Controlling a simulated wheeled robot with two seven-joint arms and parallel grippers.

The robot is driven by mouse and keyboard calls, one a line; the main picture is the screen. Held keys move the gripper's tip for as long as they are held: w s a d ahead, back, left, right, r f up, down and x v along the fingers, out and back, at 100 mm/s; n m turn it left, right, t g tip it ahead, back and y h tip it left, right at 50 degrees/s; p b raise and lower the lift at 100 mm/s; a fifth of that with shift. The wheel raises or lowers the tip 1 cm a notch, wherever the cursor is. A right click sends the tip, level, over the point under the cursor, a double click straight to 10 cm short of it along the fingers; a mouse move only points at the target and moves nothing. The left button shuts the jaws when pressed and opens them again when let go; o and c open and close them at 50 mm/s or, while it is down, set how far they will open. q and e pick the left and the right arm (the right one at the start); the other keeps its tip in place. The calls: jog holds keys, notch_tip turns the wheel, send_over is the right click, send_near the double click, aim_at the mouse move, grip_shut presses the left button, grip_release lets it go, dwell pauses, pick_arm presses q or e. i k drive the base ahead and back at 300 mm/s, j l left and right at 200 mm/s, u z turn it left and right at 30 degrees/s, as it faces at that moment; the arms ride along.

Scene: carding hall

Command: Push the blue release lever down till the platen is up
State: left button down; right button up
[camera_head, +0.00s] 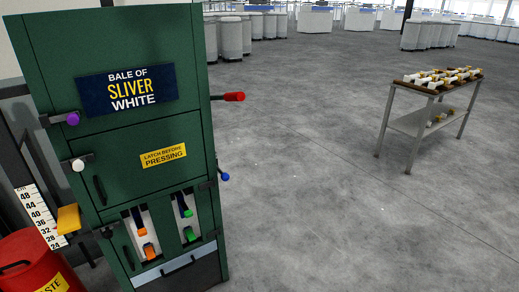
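The blue release lever (224,176) is a short rod with a blue knob on the right side of the tall green baling press (135,128), at lower middle height. A red-knobbed lever (232,97) sticks out above it on the same side. The platen itself cannot be seen behind the closed green doors. A yellow block (69,218) stands beside a white cm scale (38,213) at the press's left, roughly near the 32 mark. Neither of my grippers is in view, and nothing touches the blue lever.
A purple-knobbed latch (72,118) and a white-knobbed latch (77,165) are on the press's left edge. A red drum (28,262) stands at lower left. A metal cart (433,90) with bobbins is at right. Open grey floor (330,200) lies right of the press.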

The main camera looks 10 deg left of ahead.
aim_at(225, 177)
jog(key=i+j+z, duration=0.1)
jog(key=i+z, duration=0.2)
jog(key=i, duration=0.7)
